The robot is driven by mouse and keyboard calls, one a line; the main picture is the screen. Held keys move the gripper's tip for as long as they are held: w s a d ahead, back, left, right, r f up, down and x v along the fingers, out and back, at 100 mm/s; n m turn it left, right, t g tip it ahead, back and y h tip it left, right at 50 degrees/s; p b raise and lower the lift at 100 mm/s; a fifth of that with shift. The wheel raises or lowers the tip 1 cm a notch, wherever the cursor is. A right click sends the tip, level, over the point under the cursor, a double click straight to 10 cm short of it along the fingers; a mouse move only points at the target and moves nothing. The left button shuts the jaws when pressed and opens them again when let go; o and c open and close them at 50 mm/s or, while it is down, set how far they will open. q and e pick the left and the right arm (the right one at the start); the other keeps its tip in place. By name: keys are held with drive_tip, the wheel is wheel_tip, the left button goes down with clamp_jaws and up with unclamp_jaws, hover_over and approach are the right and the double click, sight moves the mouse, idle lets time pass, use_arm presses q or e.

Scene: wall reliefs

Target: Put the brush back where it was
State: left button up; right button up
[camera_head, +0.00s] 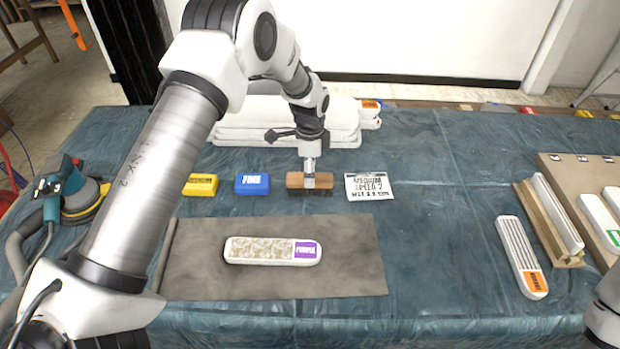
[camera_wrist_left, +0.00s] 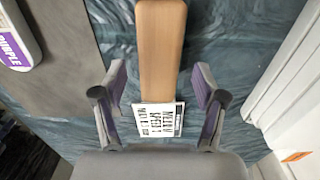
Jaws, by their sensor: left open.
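The brush (camera_head: 325,181), a wooden block with dark bristles underneath, lies on the blue-green cloth between a blue block marked FINE and a white printed card. My left gripper (camera_head: 309,172) points down at the brush from above. In the left wrist view the brush's plain wooden back (camera_wrist_left: 161,45) runs from the top edge to between the fingertips (camera_wrist_left: 160,75). The fingers are open, with a gap on each side of the wood. The printed card (camera_head: 369,187) lies just right of the brush; it also shows in the wrist view (camera_wrist_left: 160,121). My right gripper is out of view.
A yellow block (camera_head: 200,185) and the blue FINE block (camera_head: 252,185) stand left of the brush. A relief panel marked PURPLE (camera_head: 270,251) rests on a grey mat (camera_head: 340,280) in front.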

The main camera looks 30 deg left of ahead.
use_arm(q)
wheel_tip(320, 180, up, 9)
drive_tip(key=shift+b, duration=0.45)
